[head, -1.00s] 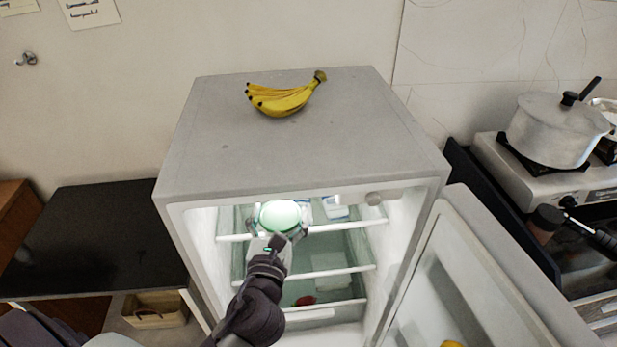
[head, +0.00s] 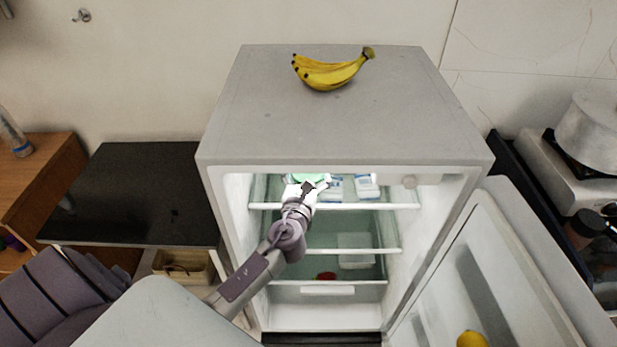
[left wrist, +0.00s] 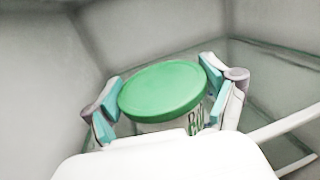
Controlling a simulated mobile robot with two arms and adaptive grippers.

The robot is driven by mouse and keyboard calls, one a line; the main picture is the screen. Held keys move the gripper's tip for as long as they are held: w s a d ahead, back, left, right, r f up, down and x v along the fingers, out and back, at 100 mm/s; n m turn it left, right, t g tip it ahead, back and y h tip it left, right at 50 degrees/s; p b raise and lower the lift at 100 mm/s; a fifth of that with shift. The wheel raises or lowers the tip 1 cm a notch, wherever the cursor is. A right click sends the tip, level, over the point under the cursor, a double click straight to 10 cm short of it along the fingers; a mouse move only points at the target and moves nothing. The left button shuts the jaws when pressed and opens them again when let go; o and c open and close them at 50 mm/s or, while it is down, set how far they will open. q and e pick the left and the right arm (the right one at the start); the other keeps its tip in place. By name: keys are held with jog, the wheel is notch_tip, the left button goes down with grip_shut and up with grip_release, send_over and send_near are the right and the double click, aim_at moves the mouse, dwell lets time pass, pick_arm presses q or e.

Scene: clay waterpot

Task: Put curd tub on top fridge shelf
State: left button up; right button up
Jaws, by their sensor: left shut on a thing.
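The curd tub (left wrist: 163,92) has a round green lid and a pale body with green print. In the left wrist view it sits between the two teal-padded fingers of my left gripper (left wrist: 160,100), which is shut on it. In the head view my left gripper (head: 305,183) reaches into the open fridge (head: 345,120) at the height of the top shelf (head: 385,206). The tub's green lid (head: 309,177) shows just below the upper edge of the opening. Whether the tub's base touches the shelf is hidden. My right gripper is not in view.
White and blue packs (head: 366,186) stand on the top shelf, right of the tub. A red item (head: 326,276) and a pale box (head: 355,250) are lower down. The fridge door (head: 490,270) is open to the right. Bananas (head: 331,72) lie on top of the fridge.

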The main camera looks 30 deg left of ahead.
pick_arm(q)
jog(key=shift+w+f, duration=0.1)
jog(key=shift+f, duration=0.7)
jog(key=shift+f, duration=0.15)
jog(key=o, duration=1.3)
